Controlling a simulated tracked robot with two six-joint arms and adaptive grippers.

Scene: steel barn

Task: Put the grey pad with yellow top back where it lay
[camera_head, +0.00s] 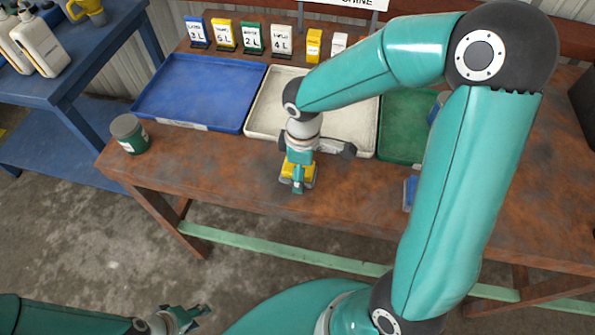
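The grey pad with yellow top (309,174) is at the front of the brown workbench, below the white tray. My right gripper (298,178) is over it, pointing down, with a finger on its near side. It looks shut on the pad; the wrist and fingers hide much of it, and the far finger is hidden. I cannot tell whether the pad touches the bench or hangs just above it. My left gripper (190,317) is low at the left, in front of the bench, with its fingers apart and nothing between them.
A blue tray (205,123), a white tray (262,128) and a green tray (398,153) stand in a row on the workbench (215,172). Labelled cards (252,38) stand behind. A grey-lidded green jar (130,134) is at the left corner. A blue thing (410,192) shows beside my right arm.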

